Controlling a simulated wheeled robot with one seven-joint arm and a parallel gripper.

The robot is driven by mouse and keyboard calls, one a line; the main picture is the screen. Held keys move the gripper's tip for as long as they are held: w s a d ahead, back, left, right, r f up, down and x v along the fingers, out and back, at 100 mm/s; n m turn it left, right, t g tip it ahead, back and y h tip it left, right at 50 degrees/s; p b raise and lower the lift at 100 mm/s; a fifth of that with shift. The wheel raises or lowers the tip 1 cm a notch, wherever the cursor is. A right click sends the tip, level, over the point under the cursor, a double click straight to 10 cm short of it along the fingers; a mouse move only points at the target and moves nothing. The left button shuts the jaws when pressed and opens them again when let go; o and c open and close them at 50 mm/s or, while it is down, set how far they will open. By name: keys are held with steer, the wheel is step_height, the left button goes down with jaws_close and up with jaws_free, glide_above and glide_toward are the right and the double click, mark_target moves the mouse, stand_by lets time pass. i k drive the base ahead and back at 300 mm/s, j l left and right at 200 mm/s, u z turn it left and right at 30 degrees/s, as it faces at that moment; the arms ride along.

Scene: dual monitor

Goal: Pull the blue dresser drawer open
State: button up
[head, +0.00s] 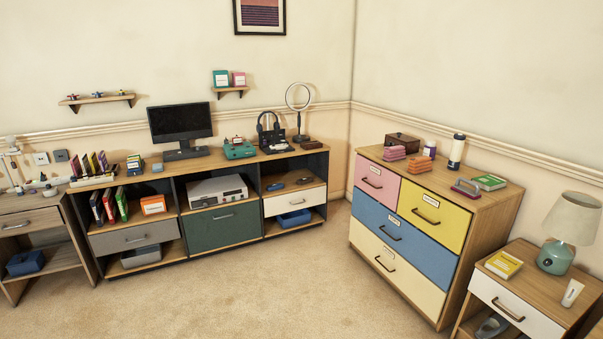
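The dresser (478,258) stands against the right wall, with a wooden body and coloured drawer fronts. Its blue drawer (422,256) is the wide middle one, flush with the front and shut. The blue drawer has a dark bar handle (390,231) near the centre of its front. Above it are a pink drawer (379,178) on the left and a yellow drawer (447,206) on the right. Below it is a wide cream drawer (420,297). My gripper is not in view.
A nightstand (540,280) with a lamp (573,222) stands close to the dresser's right side. A long low cabinet (226,225) lines the back wall. The carpet (270,290) before the dresser is clear.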

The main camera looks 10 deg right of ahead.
mark_target(436, 261)
steer(key=i, duration=1.9)
steer(key=i+j+z, duration=0.1)
steer(key=i, duration=1.8)
